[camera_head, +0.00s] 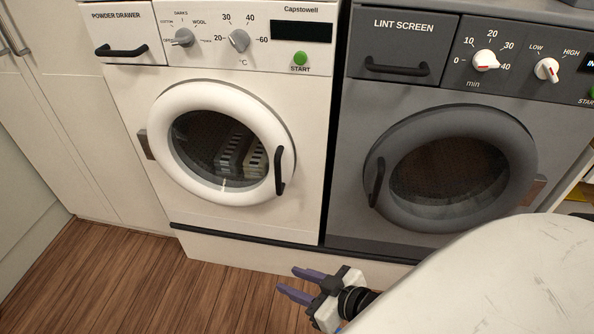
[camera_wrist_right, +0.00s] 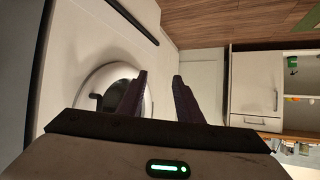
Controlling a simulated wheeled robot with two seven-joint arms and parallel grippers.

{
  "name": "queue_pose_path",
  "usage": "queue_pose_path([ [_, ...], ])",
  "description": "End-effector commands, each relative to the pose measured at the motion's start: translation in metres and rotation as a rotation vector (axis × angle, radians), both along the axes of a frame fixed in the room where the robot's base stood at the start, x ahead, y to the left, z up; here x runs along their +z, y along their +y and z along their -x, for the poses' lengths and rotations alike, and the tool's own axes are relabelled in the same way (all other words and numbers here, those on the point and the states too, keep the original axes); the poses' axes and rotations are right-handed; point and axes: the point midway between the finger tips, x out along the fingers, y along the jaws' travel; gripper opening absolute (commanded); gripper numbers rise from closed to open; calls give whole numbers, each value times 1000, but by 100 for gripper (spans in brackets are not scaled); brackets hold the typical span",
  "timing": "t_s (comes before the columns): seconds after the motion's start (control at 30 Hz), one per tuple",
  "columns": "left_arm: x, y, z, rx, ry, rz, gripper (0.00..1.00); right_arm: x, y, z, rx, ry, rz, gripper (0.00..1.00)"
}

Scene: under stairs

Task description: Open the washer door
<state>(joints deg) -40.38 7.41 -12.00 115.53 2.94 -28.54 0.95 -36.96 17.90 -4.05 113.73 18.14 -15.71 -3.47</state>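The white washer (camera_head: 312,150) stands left of centre in the head view. Its round white door (camera_head: 165,112) appears shut, with dark glass in the middle. A black vertical handle (camera_head: 280,171) is on the door's right side and a hinge (camera_head: 146,144) on its left. My right gripper (camera_head: 289,281) is low in front of the washer, below and apart from the handle. Its two purple-grey fingers are spread and empty. The wrist view shows the open fingers (camera_wrist_right: 158,78) with a white round door (camera_wrist_right: 108,72) beyond the left finger. My left gripper is not in view.
A grey dryer (camera_head: 350,170) with its own round door and handle (camera_head: 377,182) stands right of the washer. White cabinets (camera_head: 50,100) are at the left. The wood floor (camera_head: 130,285) is clear at the lower left.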

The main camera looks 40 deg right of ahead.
Motion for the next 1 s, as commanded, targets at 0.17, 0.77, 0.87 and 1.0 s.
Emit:
queue_pose_path([
  [0.17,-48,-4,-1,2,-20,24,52,38,-83,-63,-47,-308,-10,32],
  [0.77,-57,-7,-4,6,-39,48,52,111,-127,-141,-93,-544,-38,32],
  [0.87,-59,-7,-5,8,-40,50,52,111,-125,-158,-93,-542,-37,32],
  [1.0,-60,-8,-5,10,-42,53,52,110,-123,-177,-92,-540,-37,32],
])
